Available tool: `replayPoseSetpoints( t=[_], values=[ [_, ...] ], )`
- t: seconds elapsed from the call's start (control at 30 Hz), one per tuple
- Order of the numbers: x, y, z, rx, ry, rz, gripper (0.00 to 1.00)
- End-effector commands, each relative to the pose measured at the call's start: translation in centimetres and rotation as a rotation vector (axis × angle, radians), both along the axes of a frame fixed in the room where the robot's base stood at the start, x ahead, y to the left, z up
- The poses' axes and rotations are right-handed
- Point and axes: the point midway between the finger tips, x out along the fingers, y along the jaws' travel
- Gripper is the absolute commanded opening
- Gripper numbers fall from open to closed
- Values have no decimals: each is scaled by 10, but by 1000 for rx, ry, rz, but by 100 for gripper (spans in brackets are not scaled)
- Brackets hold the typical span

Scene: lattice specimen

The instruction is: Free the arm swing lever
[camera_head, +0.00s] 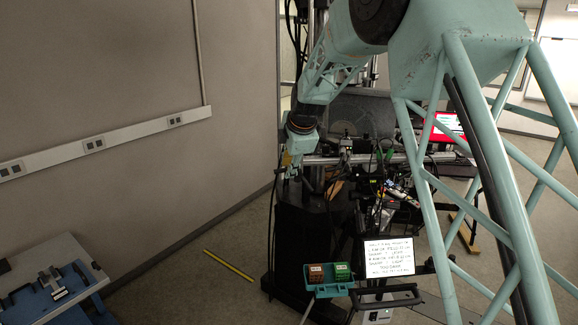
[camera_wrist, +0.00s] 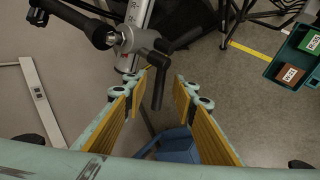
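In the wrist view, a black lever (camera_wrist: 158,88) hangs from a grey metal joint (camera_wrist: 128,38) on a post with a printed scale. A second black handle (camera_wrist: 185,38) sticks out to the right of it. My gripper (camera_wrist: 164,92) is open, with yellow-padded fingers to the left and right of the lever's lower end in the picture. I see no contact, and cannot tell whether the lever is at finger depth. In the head view, my gripper (camera_head: 291,168) is small beside the cluttered rig; the lever cannot be made out there.
A teal case (camera_head: 328,288) holds a brown and a green box, near a white written sign (camera_head: 390,257). A dark cabinet (camera_head: 300,235) stands below my gripper. A yellow strip (camera_head: 228,266) lies on the open floor. A blue object (camera_wrist: 176,145) shows beyond my fingers.

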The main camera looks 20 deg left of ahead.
Motion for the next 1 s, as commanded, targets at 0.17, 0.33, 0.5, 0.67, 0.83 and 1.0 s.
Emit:
replayPoseSetpoints(
  t=[0.17,0.33,0.5,0.67,0.83,1.0],
  values=[
    [0,0,0,0,0,0,25],
    [0,0,0,1,-1,0,13],
    [0,0,0,1,-1,0,0],
    [0,0,0,3,1,-1,0],
    [1,-2,-1,23,10,-3,0],
    [1,-2,-1,54,24,-2,0]
  ],
)
